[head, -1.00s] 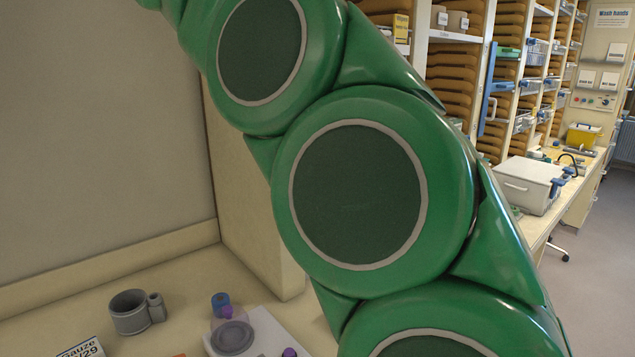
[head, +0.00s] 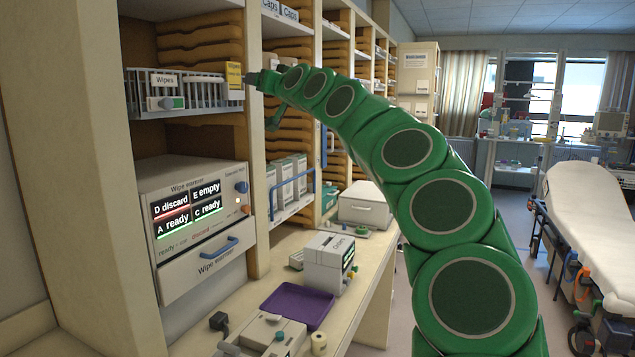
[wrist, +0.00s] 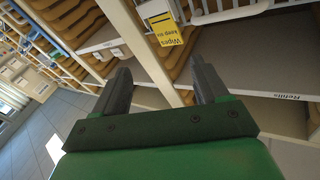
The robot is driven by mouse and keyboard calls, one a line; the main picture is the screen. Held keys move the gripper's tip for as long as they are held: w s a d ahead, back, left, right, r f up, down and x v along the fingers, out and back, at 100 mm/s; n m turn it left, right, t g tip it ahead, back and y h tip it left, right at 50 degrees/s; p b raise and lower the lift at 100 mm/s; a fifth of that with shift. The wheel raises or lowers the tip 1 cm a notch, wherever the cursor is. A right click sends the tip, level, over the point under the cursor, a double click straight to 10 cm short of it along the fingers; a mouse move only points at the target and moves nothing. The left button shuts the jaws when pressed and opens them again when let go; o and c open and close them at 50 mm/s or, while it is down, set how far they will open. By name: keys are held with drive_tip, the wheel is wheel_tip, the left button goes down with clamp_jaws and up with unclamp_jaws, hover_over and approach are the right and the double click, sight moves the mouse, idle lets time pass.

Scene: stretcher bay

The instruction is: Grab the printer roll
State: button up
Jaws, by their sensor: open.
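A small cream roll (head: 319,343), which looks like the printer roll, stands on the counter (head: 358,296) at the bottom of the head view. A white boxy device with a small screen (head: 326,262) stands behind it. My gripper (head: 262,98) is far above and beyond the roll, up by the shelves, near a yellow wipes sign (head: 234,75). In the wrist view my gripper (wrist: 160,72) has its two dark fingers apart with nothing held between them. The roll is not in the wrist view.
A purple tray (head: 298,306) and a pale device (head: 262,334) lie close to the roll. A wipe warmer (head: 195,228) fills the left, under a wire basket (head: 185,92). A stretcher (head: 590,205) stands at the right, with open floor (head: 515,225) beside it.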

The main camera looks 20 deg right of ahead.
drive_tip(key=w+d+f+n+g, duration=0.15)
drive_tip(key=d+f, duration=0.25)
drive_tip(key=f, duration=0.4)
drive_tip(key=w+d+f+n+g, duration=0.15)
drive_tip(key=d+f, duration=0.25)
drive_tip(key=f, duration=0.4)
drive_tip(key=n+g+y, duration=0.5)
drive_tip(key=n+g, duration=0.3)
drive_tip(key=g, duration=0.1)
approach(318, 342)
drive_tip(key=w, duration=0.5)
drive_tip(key=w+f, duration=0.1)
drive_tip(key=w, duration=0.2)
drive_tip(key=s+f+n+y, duration=0.1)
drive_tip(key=s+f+y, duration=0.15)
drive_tip(key=s, duration=0.25)
drive_tip(key=shift+h, duration=0.25)
drive_tip(key=shift+f+x, duration=0.15)
drive_tip(key=shift+x, duration=1.9)
drive_tip(key=shift+f+x, duration=0.15)
drive_tip(key=shift+x, duration=1.95)
drive_tip(key=shift+d, duration=0.2)
drive_tip(key=c, duration=1.1)
